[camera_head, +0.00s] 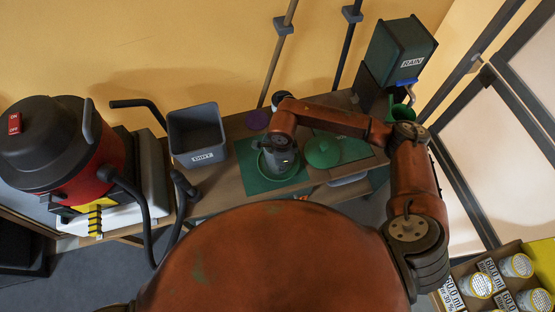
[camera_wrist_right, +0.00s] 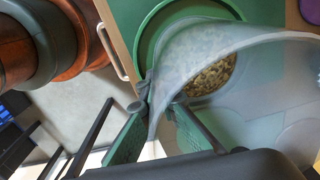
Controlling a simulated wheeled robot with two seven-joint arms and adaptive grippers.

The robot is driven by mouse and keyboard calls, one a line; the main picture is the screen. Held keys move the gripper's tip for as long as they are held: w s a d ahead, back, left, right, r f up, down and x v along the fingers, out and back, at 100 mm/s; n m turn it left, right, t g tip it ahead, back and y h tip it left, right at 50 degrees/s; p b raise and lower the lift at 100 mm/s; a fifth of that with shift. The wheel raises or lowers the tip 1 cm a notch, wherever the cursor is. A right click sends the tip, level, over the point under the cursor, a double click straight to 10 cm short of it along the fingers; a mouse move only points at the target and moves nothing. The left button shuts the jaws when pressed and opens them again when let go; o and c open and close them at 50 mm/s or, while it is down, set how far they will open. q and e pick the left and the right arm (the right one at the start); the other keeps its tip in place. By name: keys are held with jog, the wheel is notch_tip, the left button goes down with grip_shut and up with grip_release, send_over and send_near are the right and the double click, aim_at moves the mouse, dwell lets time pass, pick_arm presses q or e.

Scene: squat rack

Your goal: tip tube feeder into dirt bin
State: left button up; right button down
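The tube feeder shows in the right wrist view as a clear, curved tube wall (camera_wrist_right: 255,95) with seed-like bits (camera_wrist_right: 212,76) inside its green round base (camera_wrist_right: 152,35). In the head view its green base (camera_head: 262,168) sits on a green mat (camera_head: 248,180) on the table, mostly under my right gripper (camera_head: 279,158). In the wrist view the right gripper's (camera_wrist_right: 158,102) green-padded fingers stand apart, with the tube's rim between them; firm contact is not visible. The grey dirt bin (camera_head: 197,132), labelled DIRT, stands upright left of the feeder. My left gripper is not in view.
A red and black vacuum (camera_head: 60,150) with a black hose stands left of the bin. A green lid-like disc (camera_head: 323,151) lies right of the feeder. A dark RAIN container (camera_head: 398,50) is at back right. Two poles lean on the wall.

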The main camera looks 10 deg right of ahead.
notch_tip(320, 180, up, 6)
jog(key=p, duration=0.2)
jog(key=shift+p, duration=0.4)
dwell(0.4)
